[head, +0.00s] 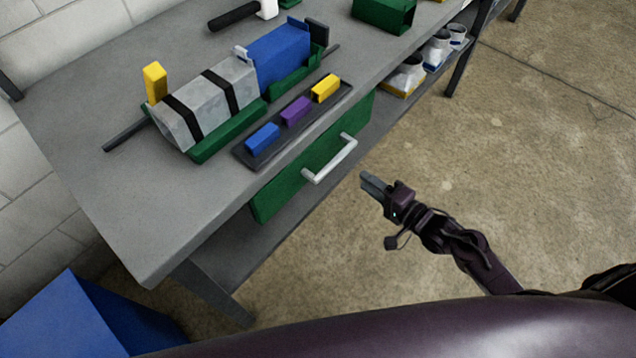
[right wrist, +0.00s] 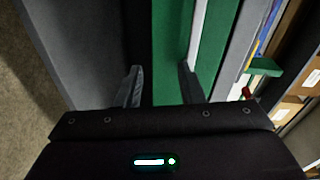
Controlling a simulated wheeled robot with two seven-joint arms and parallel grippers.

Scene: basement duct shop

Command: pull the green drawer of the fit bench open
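The green drawer (head: 283,193) sits under the top of the grey fit bench (head: 120,222) and looks shut. Its silver bar handle (head: 332,161) runs along the front. My right gripper (head: 368,183) is in front of the drawer, to the right of the handle and apart from it in the head view. In the right wrist view its two fingers (right wrist: 160,70) are spread, with nothing held and the green front beyond them. The pale handle bar (right wrist: 197,32) shows there just beyond the right finger, not clearly between the fingers. My left gripper is out of view.
On the bench lie a tray (head: 245,155) with blue, purple and yellow blocks and a grey duct piece (head: 195,110) in a green cradle. A lower shelf holds bins (head: 404,80). A blue box (head: 60,318) stands at lower left. The floor (head: 540,170) at right is clear.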

